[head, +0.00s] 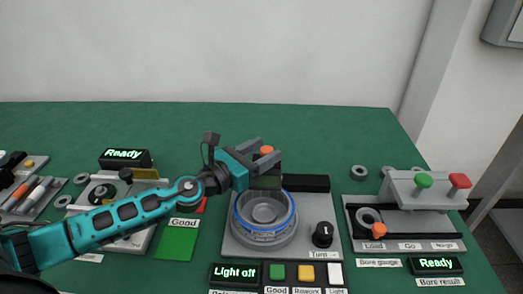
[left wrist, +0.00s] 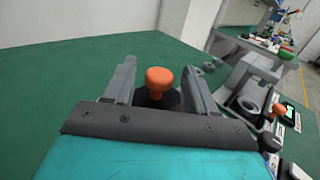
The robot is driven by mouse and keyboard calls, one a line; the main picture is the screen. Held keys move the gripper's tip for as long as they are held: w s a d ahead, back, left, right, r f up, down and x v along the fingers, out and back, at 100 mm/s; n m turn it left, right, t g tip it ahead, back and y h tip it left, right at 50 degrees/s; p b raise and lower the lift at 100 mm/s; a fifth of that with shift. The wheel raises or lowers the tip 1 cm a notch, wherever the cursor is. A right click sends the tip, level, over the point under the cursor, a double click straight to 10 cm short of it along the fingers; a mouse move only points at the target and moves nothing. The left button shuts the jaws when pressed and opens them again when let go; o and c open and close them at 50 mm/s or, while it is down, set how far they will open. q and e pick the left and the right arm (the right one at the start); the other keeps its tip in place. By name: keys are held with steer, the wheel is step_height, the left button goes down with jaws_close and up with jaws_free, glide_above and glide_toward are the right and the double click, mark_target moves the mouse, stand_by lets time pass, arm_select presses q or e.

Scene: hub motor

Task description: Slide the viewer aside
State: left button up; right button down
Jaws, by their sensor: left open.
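The viewer is a dark block (head: 266,180) behind the round blue-ringed stage (head: 264,218), with an orange knob (head: 266,150) on top. My left gripper (head: 268,152) is at the knob, its fingers on either side of it. In the left wrist view the orange knob (left wrist: 159,80) stands between the two open fingers, with a gap showing on each side. The gripper hides part of the viewer. My right gripper is in neither view.
A black dial (head: 322,234) marked Turn is right of the stage. The bore gauge (head: 410,205) with green and red knobs stands further right. A display (head: 236,274) reads "Light off". The green table (head: 330,130) is clear behind the viewer.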

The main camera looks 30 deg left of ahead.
arm_select(q)
jaws_close()
stand_by(0.5)
